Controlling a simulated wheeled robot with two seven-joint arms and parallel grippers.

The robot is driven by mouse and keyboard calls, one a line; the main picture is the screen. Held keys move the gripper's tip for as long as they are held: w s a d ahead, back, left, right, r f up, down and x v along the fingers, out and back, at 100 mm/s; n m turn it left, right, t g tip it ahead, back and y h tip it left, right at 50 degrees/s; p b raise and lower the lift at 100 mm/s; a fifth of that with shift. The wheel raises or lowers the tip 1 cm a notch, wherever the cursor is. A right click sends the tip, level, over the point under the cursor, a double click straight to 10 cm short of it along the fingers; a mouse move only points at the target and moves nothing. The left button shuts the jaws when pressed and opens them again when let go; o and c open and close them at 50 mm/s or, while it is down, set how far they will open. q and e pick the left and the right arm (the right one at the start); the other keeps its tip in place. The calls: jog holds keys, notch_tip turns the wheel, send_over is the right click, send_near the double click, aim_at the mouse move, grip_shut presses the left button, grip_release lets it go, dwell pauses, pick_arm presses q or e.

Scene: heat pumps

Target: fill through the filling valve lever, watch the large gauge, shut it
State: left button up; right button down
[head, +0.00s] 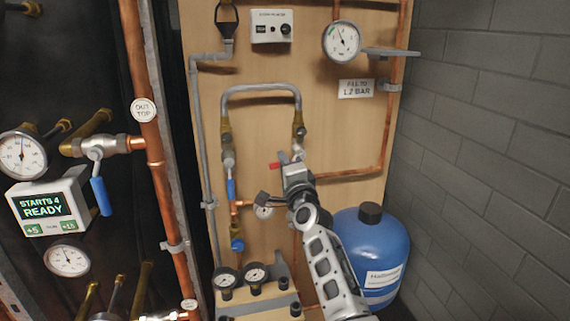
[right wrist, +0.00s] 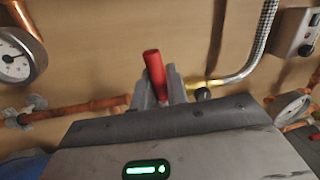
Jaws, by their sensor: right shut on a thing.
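The red filling valve lever (head: 276,165) shows beside the fingertips of my right gripper (head: 288,169) on the wooden panel. In the right wrist view the lever (right wrist: 154,72) stands between the two fingers of the right gripper (right wrist: 158,90), which are shut on it. The gripper hides much of the valve body. The large gauge (head: 341,42) is at the upper right of the panel, with its needle pointing up and slightly left near a green mark. The scale is too small to read. My left gripper is not in view.
A sign (head: 356,89) below the gauge reads "FILL TO 1.2 BAR". A grey hose loop (head: 261,89) and a blue-handled valve (head: 230,188) are left of my gripper. A blue tank (head: 375,250) stands right of my forearm. A display (head: 45,206) reads "STARTS 4 READY".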

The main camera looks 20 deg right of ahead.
jog(key=shift+r+m+h, duration=0.3)
jog(key=shift+r+m, duration=0.1)
jog(key=shift+m, duration=0.5)
jog(key=shift+r, duration=0.1)
jog(key=c, duration=1.4)
grip_release()
jog(key=shift+c, duration=0.2)
